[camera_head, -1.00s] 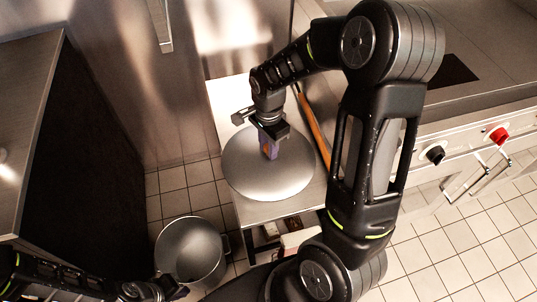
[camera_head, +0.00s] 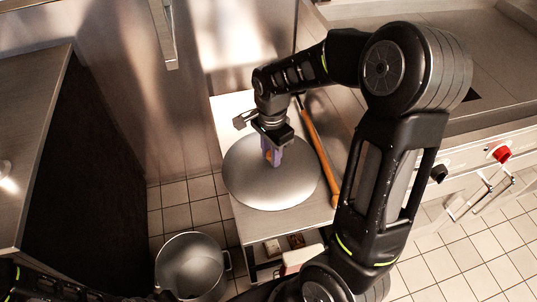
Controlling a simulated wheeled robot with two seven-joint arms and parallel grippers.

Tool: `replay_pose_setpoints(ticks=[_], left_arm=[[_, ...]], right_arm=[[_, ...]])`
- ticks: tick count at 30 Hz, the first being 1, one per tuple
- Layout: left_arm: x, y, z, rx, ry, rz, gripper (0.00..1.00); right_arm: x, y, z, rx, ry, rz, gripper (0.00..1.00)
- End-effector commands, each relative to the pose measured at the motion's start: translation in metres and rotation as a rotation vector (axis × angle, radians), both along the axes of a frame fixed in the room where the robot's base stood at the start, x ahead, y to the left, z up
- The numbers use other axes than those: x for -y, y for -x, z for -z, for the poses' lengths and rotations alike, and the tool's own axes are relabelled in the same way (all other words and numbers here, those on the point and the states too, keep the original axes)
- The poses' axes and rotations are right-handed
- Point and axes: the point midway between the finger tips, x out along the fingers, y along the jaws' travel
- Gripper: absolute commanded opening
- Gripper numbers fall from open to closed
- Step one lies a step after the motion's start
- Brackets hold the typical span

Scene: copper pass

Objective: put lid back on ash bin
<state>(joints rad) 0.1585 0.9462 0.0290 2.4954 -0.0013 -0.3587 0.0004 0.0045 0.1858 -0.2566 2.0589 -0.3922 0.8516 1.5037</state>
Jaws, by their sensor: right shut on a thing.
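The lid (camera_head: 246,187), a grey metal disc, is over the small steel table at the centre.
The small table (camera_head: 240,222) stands left of the stove front with its red knob (camera_head: 501,154). A wooden-handled tool (camera_head: 320,155) lies on the table right of the lid. A dark-sided counter (camera_head: 36,130) stands at the left. Tiled floor shows between counter and table.

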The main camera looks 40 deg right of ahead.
Motion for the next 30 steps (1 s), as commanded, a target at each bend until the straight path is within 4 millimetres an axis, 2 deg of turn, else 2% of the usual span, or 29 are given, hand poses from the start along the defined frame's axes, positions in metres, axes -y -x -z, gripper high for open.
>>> replay_pose_setpoints(ticks=[5,8,15,19,24,30], left_arm=[[0.0,0.0,0.0,0.0,0.0,0.0,0.0],[0.0,0.0,0.0,0.0,0.0,0.0,0.0],[0.0,0.0,0.0,0.0,0.0,0.0,0.0],[0.0,0.0,0.0,0.0,0.0,0.0,0.0],[0.0,0.0,0.0,0.0,0.0,0.0,0.0],[0.0,0.0,0.0,0.0,0.0,0.0,0.0]], right_arm=[[-0.011,-0.016,-0.005,0.002,0.005,-0.169,0.0],[-0.027,-0.033,-0.011,0.001,0.01,-0.385,0.0],[-0.085,-0.081,-0.029,-0.001,0.009,-1.066,0.0],[-0.111,-0.096,-0.037,-0.001,0.004,-1.348,0.0],[-0.125,-0.102,-0.041,0.001,0.0,-1.503,0.0],[-0.126,-0.102,-0.041,0.001,0.0,-1.509,0.0]])
